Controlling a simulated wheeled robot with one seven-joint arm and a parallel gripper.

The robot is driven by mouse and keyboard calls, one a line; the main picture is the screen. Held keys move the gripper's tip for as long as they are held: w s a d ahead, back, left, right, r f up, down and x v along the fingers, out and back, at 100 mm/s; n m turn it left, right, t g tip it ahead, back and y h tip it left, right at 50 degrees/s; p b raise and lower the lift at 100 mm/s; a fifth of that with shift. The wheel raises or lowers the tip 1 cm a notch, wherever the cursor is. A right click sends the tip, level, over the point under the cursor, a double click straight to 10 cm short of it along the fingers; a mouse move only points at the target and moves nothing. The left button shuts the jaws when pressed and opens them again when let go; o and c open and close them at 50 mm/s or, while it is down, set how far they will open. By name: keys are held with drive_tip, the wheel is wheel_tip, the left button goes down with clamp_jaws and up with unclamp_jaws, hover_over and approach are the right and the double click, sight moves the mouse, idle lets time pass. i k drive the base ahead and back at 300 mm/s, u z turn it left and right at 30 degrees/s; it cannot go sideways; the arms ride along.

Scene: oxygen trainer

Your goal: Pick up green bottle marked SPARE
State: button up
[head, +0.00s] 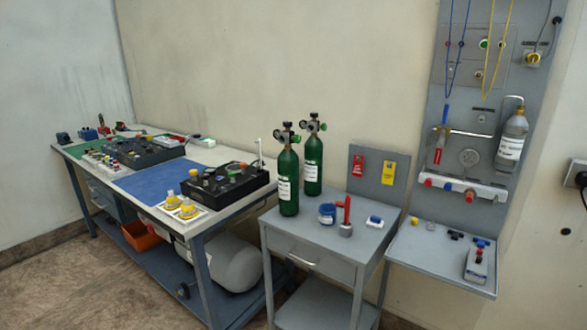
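Two green bottles with regulators on top stand upright on a small grey table in the head view. The nearer green bottle (288,185) stands at the table's left edge and has a white label. The farther green bottle (314,160) stands just behind it to the right, also with a white label, its lower left side partly covered by the nearer one. The label writing is too small to read, so I cannot tell which is marked SPARE. My gripper is not in view.
The grey table (374,232) also holds a blue-and-white roll (327,214), a red-handled tool (346,218) and a small blue-white item (375,221). A long workbench (232,213) with black panels stands left. A wall panel with a shelf (425,247) stands right.

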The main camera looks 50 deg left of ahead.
sight(314, 148)
drive_tip(key=u, duration=0.5)
drive_tip(key=i, duration=1)
drive_tip(key=u, duration=1.1)
drive_tip(key=i, duration=0.6)
drive_tip(key=u, duration=0.45)
